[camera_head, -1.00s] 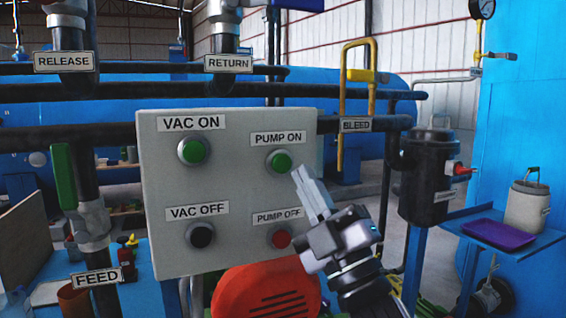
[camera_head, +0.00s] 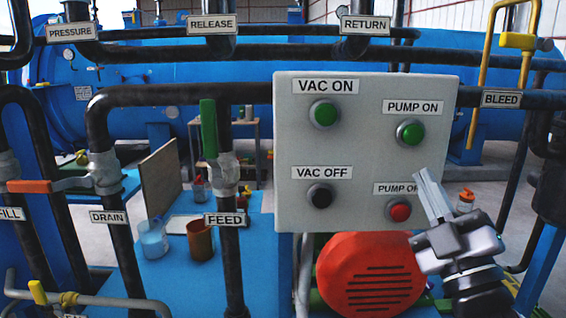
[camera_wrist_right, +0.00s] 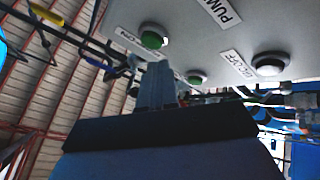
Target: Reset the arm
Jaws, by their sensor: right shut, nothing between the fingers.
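My right gripper (camera_head: 432,196) is shut and empty. In the head view it stands in front of the lower right part of the grey control panel (camera_head: 365,150), just right of the red PUMP OFF button (camera_head: 398,210), and its fingers cover the end of that label. The green PUMP ON button (camera_head: 410,132) is above it. The green VAC ON button (camera_head: 324,113) and black VAC OFF button (camera_head: 320,196) are to the left. In the right wrist view the shut fingers (camera_wrist_right: 157,85) point toward the panel (camera_wrist_right: 200,60); contact cannot be told. My left gripper is not in view.
A red motor cover (camera_head: 370,272) sits below the panel. Black pipes with labels and a green FEED valve handle (camera_head: 209,128) stand to the left, along with an orange DRAIN handle (camera_head: 30,186). A yellow BLEED handle (camera_head: 518,41) is at upper right.

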